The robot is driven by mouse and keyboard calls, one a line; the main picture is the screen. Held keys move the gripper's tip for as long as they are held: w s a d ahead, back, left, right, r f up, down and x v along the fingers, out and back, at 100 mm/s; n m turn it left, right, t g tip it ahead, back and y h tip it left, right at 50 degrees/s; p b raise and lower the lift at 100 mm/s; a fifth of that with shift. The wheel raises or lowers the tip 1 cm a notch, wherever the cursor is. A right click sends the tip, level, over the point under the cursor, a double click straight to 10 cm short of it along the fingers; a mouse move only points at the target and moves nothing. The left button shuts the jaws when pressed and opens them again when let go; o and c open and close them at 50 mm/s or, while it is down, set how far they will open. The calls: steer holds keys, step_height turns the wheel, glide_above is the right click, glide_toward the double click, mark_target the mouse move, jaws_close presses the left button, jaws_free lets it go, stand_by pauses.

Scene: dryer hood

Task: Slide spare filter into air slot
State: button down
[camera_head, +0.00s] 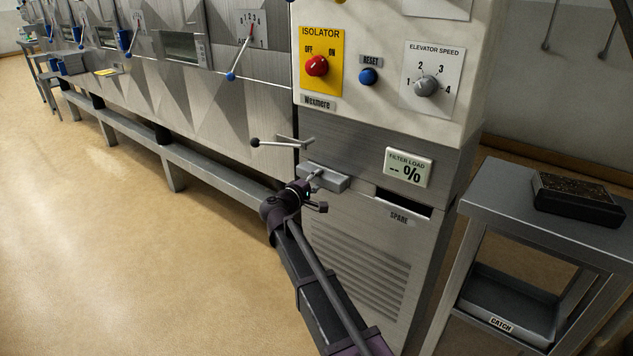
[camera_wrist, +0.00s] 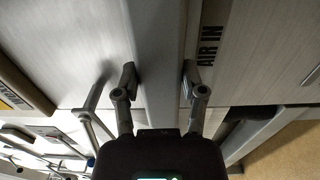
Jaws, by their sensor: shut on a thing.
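My gripper (camera_head: 312,186) is shut on a grey block (camera_head: 333,181), which looks like the spare filter's front end. The block sits against the machine's front, just below the seam, at the air slot; how deep it goes in cannot be told. In the wrist view my gripper's fingers (camera_wrist: 160,78) stand on either side of the block's grey face (camera_wrist: 156,45), with the "AIR IN" label (camera_wrist: 210,45) close to the right finger. The slot opening is hidden. The slot marked "SPARE" (camera_head: 404,203) is open and dark.
A lever with a black knob (camera_head: 282,143) sticks out just above the block. The filter load display (camera_head: 408,168) reads "-- %". A dark, dirty-looking filter (camera_head: 579,199) lies on the side table (camera_head: 500,205) at right, above a catch tray (camera_head: 508,305). The floor at left is clear.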

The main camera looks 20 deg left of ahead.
steer(key=shift+w+d, duration=0.25)
steer(key=shift+w, duration=0.3)
steer(key=shift+c, duration=0.4)
jaws_free()
steer(key=shift+s, duration=0.15)
steer(key=v, duration=1.1)
steer(key=shift+s+a, duration=0.25)
steer(key=shift+s, duration=0.1)
stand_by(0.4)
